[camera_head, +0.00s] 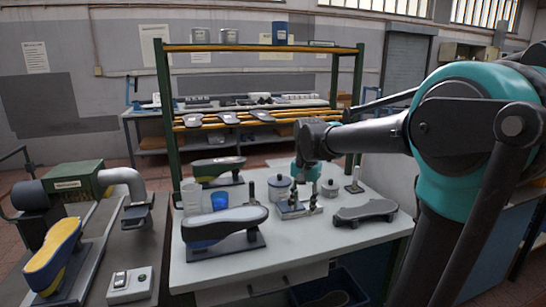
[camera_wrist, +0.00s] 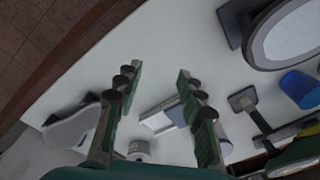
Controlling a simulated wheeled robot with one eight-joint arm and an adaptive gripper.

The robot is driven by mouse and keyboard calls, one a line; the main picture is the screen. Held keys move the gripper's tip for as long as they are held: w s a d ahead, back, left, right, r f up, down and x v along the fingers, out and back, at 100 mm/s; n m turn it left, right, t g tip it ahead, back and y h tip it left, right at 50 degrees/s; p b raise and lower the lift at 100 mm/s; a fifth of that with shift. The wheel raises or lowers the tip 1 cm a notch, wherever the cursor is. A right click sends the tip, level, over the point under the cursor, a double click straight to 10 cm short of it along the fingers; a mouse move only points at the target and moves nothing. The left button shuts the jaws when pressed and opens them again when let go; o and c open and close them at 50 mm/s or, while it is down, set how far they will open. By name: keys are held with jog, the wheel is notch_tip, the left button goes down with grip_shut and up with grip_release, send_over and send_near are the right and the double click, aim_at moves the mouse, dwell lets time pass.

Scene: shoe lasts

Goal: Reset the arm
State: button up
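My gripper (camera_head: 300,211) hangs above the white worktable (camera_head: 285,257), pointing down from the teal wrist. In the wrist view its two fingers (camera_wrist: 157,82) are spread apart, with only table visible between the tips. A small grey and white block (camera_wrist: 165,115) lies below, between the fingers. A grey shoe-shaped piece (camera_head: 366,211) lies to the right.
A blue cup (camera_head: 220,201), a pale cup (camera_head: 191,198) and lidded pots (camera_head: 279,188) stand around the gripper. Behind is a green-posted rack (camera_head: 260,48) with soles. At left are a yellow-blue last (camera_head: 52,254), a machine and a switch box (camera_head: 130,285). The table's front is clear.

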jog(key=s+d+f+n+t, duration=0.1)
jog(key=s+d+f+n, duration=0.2)
jog(key=s+f, duration=0.5)
jog(key=s+d+f+n+t, duration=0.2)
jog(key=s+d+f, duration=0.4)
jog(key=s+f, duration=0.3)
jog(key=shift+d+f+n, duration=0.25)
jog(key=shift+f+n, duration=0.15)
jog(key=shift+f, duration=0.15)
dwell(0.5)
